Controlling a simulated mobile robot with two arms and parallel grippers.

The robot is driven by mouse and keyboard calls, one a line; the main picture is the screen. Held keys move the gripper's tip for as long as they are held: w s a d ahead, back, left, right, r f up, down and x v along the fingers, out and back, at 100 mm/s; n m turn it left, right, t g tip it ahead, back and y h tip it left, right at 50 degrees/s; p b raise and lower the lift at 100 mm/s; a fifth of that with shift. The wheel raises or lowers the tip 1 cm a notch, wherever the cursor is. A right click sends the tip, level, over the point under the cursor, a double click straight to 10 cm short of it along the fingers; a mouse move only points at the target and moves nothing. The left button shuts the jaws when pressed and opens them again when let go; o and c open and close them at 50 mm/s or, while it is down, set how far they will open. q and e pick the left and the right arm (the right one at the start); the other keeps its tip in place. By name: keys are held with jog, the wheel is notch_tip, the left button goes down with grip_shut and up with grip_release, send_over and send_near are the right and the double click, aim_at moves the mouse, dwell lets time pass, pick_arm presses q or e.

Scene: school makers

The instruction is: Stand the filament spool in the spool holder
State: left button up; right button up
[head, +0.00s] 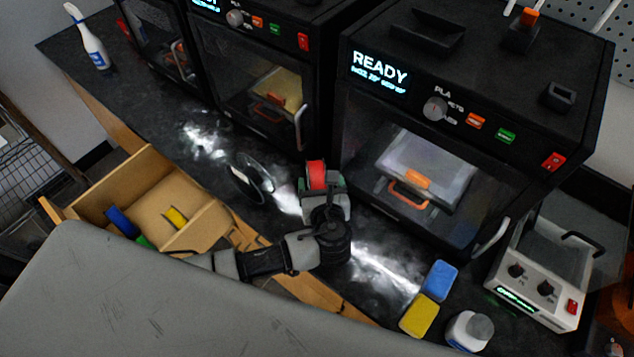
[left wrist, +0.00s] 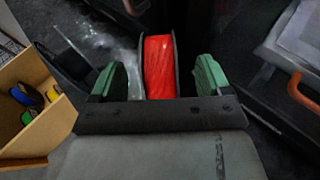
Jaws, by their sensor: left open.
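The red filament spool (head: 316,174) has dark flanges and stands on its edge on the black counter, in front of the large printer. My left gripper (head: 325,188) is open around it. In the left wrist view the spool (left wrist: 160,67) lies between the two green finger pads (left wrist: 160,80), its flanges facing them, with a gap on each side. A dark, upright, rounded piece (head: 248,179) stands on the counter left of the spool; I cannot tell surely whether it is the spool holder. My right gripper is out of view.
An open wooden drawer (head: 152,160) holds blue, yellow and green items at the left. Printers (head: 440,190) line the back. Blue (head: 440,280) and yellow (head: 418,315) blocks, a small bottle (head: 468,331) and a white device (head: 535,298) stand at the right.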

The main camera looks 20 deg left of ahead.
aim_at(318, 174)
pick_arm(q)
jog(key=x, duration=0.4)
jog(key=shift+a+r, duration=0.1)
jog(key=shift+s, duration=0.1)
grip_shut()
jog(key=shift+r, duration=0.1)
